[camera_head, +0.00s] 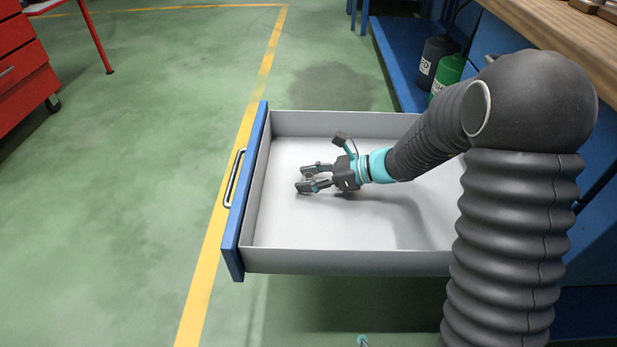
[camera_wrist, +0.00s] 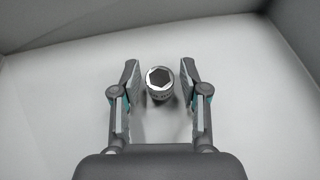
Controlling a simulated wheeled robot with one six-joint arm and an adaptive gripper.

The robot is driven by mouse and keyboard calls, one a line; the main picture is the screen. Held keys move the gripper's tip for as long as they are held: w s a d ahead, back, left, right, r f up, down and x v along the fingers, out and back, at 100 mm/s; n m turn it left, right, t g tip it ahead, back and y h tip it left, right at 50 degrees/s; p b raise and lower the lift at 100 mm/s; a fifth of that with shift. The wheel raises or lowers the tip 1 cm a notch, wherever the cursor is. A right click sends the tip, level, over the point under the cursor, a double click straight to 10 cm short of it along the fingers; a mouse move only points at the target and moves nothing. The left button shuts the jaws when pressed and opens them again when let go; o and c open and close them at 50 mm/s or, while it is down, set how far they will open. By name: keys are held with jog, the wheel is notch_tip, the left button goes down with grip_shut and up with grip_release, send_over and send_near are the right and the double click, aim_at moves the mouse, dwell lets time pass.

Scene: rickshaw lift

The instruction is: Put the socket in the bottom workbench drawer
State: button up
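The drawer (camera_head: 257,190) is pulled out, with a blue front, a metal handle and pale grey inside walls. My gripper (camera_head: 303,178) is down inside it, toward the front end, with its fingers apart. In the wrist view my gripper (camera_wrist: 160,68) has one finger on each side of the socket (camera_wrist: 160,94). The socket is a short shiny metal cylinder with its dark hex opening facing the camera. A narrow gap shows between it and each finger. It appears to be at the drawer floor, but exact contact is hard to tell. In the head view it is too small to make out clearly.
The drawer floor (camera_wrist: 60,115) around the socket is bare. The wooden bench top (camera_head: 570,40) overhangs at the upper right. Black and green containers (camera_head: 447,72) stand on a blue shelf at the back. A red cabinet (camera_head: 25,85) is far left, with open green floor between.

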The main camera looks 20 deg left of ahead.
jog(key=shift+r, duration=0.25)
jog(key=p+v, duration=0.1)
jog(key=v, duration=0.6)
jog(key=shift+d, duration=0.25)
jog(key=s+d+r+n+t+h, duration=0.2)
jog(key=s+d+r+n+h, duration=0.2)
jog(key=s+d, duration=0.3)
jog(key=s+d+r+n+t+h, duration=0.2)
jog(key=s+d+r+n+h, duration=0.1)
jog(key=s+d+n+h, duration=0.2)
jog(key=s+d+r+n+t+h, duration=0.2)
jog(key=s+d+r+n+h, duration=0.2)
jog(key=s+d+n, duration=0.4)
jog(key=s+d, duration=0.1)
jog(key=d, duration=0.3)
jog(key=shift+s+d+r+t, duration=0.2)
jog(key=shift+s+r+t, duration=0.1)
jog(key=shift+s, duration=0.1)
